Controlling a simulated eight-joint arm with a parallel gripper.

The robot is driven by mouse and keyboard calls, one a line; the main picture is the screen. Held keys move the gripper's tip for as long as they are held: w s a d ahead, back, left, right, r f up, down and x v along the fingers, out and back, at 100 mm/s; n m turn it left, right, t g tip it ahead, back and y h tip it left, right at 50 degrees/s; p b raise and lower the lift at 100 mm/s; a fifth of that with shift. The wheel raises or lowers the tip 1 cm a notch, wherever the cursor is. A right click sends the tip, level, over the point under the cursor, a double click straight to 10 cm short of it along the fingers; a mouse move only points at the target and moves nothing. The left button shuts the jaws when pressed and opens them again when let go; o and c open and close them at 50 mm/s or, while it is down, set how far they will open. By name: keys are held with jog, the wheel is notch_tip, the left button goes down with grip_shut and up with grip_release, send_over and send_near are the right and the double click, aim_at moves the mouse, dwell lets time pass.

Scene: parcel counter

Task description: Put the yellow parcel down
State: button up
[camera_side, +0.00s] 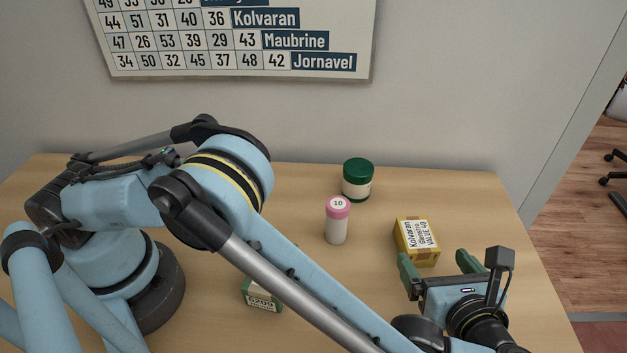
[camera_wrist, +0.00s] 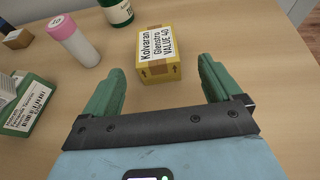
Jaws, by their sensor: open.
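The yellow parcel (camera_side: 404,247) rests on the wooden counter in the side view, with a white label reading Kolvaran, Glenstro, VALUE 40. It also shows in the wrist view (camera_wrist: 174,72), upright, ahead of my fingers and a little left of the middle between them. My gripper (camera_side: 439,262) has two green fingers spread wide apart. In the wrist view my gripper (camera_wrist: 162,78) is open with nothing between its fingers. The parcel appears just beyond the fingertips; whether a finger touches it I cannot tell.
A pink-capped white bottle (camera_side: 337,222) and a green-lidded jar (camera_side: 357,182) stand left of the parcel. A green box with a white label (camera_side: 262,296) lies nearer, partly behind my arm. The counter (camera_side: 478,205) is clear right of the parcel. A number chart hangs on the wall.

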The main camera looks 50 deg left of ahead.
aim_at(415, 235)
jog(key=x, duration=0.9)
jog(key=shift+a, duration=0.25)
jog(key=c, duration=1.2)
